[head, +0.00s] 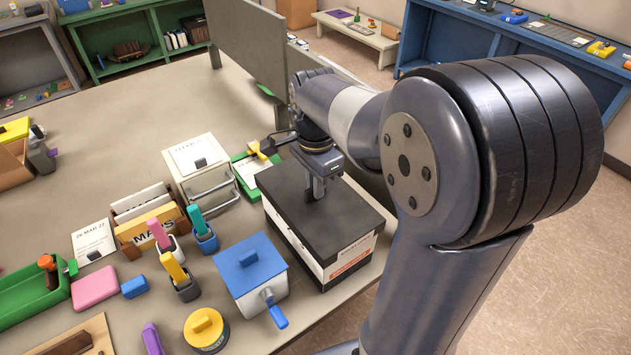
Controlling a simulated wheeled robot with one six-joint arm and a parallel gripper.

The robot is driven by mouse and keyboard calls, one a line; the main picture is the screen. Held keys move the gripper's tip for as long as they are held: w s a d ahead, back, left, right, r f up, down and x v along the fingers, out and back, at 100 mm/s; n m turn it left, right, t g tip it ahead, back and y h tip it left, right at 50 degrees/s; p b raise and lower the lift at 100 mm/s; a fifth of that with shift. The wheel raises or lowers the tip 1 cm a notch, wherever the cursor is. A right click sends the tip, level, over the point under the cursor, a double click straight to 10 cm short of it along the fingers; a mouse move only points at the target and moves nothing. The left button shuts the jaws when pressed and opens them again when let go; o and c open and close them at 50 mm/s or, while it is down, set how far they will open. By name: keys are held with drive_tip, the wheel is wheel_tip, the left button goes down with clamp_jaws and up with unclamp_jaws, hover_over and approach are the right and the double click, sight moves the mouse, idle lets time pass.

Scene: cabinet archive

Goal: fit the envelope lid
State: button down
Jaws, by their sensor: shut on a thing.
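A dark flat lid (345,222) lies over a white box (352,264) with an orange and white printed label, near the table's right edge. I take this dark lid as the envelope lid. My gripper (316,190) points down onto the lid's top, towards its back left part, and is shut on it, probably by a small handle that the fingers hide. The lid looks level and roughly in line with the box walls. I cannot tell whether it is fully seated or slightly above the rim.
A white case (200,165) with a wire handle and a green tray (245,178) stand left of the box. A blue-lidded pot (250,275) stands close at its front left. Pen cups, a card box (145,220) and a grey partition (245,45) are nearby.

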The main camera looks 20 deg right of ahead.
drive_tip(key=shift+f+b, duration=0.65)
drive_tip(key=shift+f, duration=0.6)
idle(0.4)
drive_tip(key=c, duration=1.4)
unclamp_jaws()
drive_tip(key=shift+r, duration=0.1)
drive_tip(key=shift+r+p, duration=2.25)
drive_tip(key=shift+r, duration=0.25)
wheel_tip(320, 180, up, 11)
drive_tip(key=shift+f+b, duration=0.15)
drive_tip(key=shift+b, duration=0.2)
